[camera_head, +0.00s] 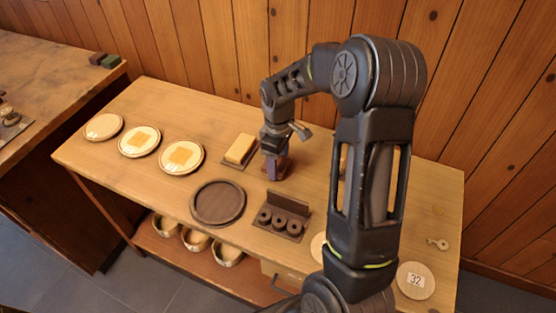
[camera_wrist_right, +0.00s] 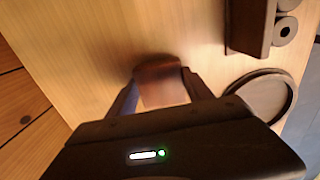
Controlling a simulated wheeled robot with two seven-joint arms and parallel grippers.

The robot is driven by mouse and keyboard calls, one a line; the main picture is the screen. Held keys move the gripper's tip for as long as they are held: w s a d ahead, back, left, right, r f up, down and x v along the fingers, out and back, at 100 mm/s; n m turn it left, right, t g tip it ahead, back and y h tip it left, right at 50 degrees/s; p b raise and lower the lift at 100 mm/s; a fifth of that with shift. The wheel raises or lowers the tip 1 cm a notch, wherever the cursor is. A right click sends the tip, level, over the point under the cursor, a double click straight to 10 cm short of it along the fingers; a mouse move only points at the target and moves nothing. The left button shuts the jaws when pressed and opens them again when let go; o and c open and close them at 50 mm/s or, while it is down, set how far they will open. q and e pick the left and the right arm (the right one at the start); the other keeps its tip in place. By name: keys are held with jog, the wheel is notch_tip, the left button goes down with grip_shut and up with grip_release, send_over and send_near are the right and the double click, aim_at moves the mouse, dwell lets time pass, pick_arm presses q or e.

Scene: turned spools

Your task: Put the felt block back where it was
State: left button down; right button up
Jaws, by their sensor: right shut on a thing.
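My right gripper (camera_head: 276,150) points down over the back middle of the table and is shut on a small reddish-brown to purple block, which I take to be the felt block (camera_wrist_right: 162,84). In the right wrist view the block sits between the two fingertips, close above or on the wood; I cannot tell if it touches. In the head view the block (camera_head: 277,168) is just right of a yellow block (camera_head: 240,148) on a dark base. My left gripper is not in view.
A round dark tray (camera_head: 218,222) and a dark rack holding several spools (camera_head: 283,213) stand in front of the gripper. Round pale dishes (camera_head: 182,157) line the left. A disc marked 32 (camera_head: 416,281) and a small key-like piece (camera_head: 438,244) lie right. My arm hides part of the table.

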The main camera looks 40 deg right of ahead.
jog(key=o, duration=0.7)
jog(key=shift+f, duration=0.15)
jog(key=o, duration=0.5)
notch_tip(320, 180, up, 12)
jog(key=shift+r+b, duration=0.25)
jog(key=shift+b, duration=0.1)
dwell(0.4)
